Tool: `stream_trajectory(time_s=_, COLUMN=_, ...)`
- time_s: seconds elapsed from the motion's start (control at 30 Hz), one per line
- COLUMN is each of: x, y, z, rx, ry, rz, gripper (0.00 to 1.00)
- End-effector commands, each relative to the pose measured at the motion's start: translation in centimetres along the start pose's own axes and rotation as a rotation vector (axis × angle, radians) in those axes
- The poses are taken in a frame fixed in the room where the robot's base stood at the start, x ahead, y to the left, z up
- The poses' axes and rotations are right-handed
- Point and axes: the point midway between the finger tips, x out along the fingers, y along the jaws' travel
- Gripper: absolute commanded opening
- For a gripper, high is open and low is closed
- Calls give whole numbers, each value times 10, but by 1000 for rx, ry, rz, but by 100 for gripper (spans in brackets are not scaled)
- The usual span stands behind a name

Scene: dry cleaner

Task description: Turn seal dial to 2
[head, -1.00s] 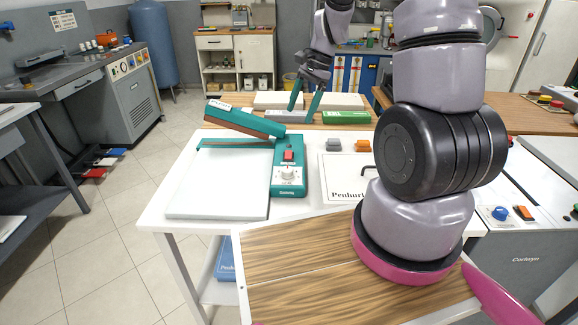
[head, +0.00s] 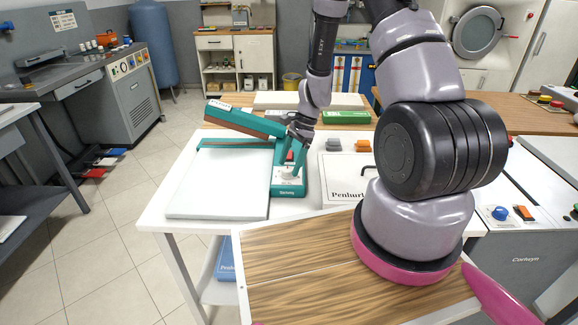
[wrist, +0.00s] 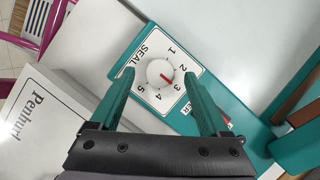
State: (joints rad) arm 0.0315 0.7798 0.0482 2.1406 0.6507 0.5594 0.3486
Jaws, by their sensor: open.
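The heat sealer (head: 288,192) is a teal machine with a raised arm and a white pad, on a white table. Its seal dial (wrist: 158,74) is a round white knob with numbers 1 to 5 around it. The dial's red mark points at about 3 in the wrist view. My gripper (wrist: 158,73) is open, with one teal finger at each side of the dial. A gap shows between fingers and knob; whether they reach down to its height I cannot tell. In the head view, my gripper (head: 291,172) hangs over the sealer's front panel and partly covers the dial.
The sealer's raised arm (head: 240,120) is close to the left of my gripper. A red switch (wrist: 226,119) beside the dial is partly hidden by a finger.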

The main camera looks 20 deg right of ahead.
Motion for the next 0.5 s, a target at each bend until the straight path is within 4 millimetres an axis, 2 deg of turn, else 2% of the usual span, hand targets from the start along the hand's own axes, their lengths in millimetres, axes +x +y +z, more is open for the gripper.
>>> stream_trajectory(time_s=0.13, x=11, y=0, z=0, rx=-1, ry=-1, rz=0, gripper=80)
stream_trajectory(time_s=0.43, x=12, y=0, z=0, rx=-1, ry=0, rz=0, gripper=80)
stream_trajectory(time_s=0.5, x=12, y=0, z=0, rx=-1, ry=0, rz=0, gripper=53)
